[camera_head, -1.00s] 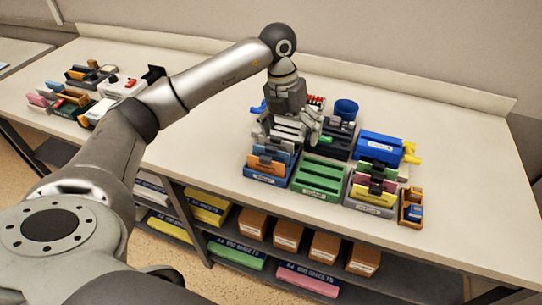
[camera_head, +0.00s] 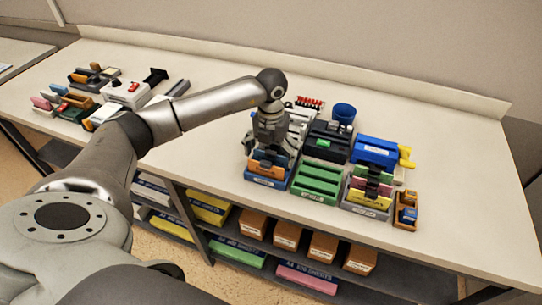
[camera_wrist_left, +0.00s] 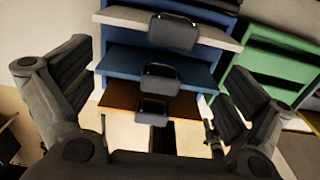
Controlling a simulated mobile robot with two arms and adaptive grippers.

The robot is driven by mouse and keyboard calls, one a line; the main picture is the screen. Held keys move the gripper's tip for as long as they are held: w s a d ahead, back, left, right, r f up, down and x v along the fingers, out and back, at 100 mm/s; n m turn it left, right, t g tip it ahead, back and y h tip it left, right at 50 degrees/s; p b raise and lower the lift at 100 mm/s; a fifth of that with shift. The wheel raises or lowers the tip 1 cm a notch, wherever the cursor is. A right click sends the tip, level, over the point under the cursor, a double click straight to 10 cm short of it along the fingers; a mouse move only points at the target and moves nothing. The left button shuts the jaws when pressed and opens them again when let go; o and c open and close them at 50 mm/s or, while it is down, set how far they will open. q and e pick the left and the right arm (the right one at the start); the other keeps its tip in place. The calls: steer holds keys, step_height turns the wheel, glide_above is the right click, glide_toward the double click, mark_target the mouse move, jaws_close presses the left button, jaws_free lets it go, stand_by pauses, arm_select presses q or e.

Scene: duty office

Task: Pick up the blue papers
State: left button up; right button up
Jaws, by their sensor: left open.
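The blue papers (camera_wrist_left: 117,62) show in the left wrist view as the middle sheet stack, between orange papers (camera_wrist_left: 118,97) nearer and a whitish stack (camera_wrist_left: 122,18) behind. A black clip (camera_wrist_left: 160,79) sits on their edge. In the head view they are mostly hidden by my gripper. The stacks sit in a blue holder (camera_head: 265,181) at the table's front edge. My left gripper (camera_wrist_left: 158,75) is open and empty, its fingers on either side of the stacks. In the head view the left gripper (camera_head: 271,146) is right above the holder. My right gripper is not in view.
A green slotted holder (camera_head: 316,181) stands right beside the blue one. Further right are a holder with coloured papers (camera_head: 368,193) and a small orange box (camera_head: 405,211). A black device (camera_head: 327,143) and blue cup (camera_head: 343,112) stand behind. The table's right side is clear.

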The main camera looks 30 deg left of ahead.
arm_select(q)
steer(key=shift+f, duration=0.7)
steer(key=c, duration=2.1)
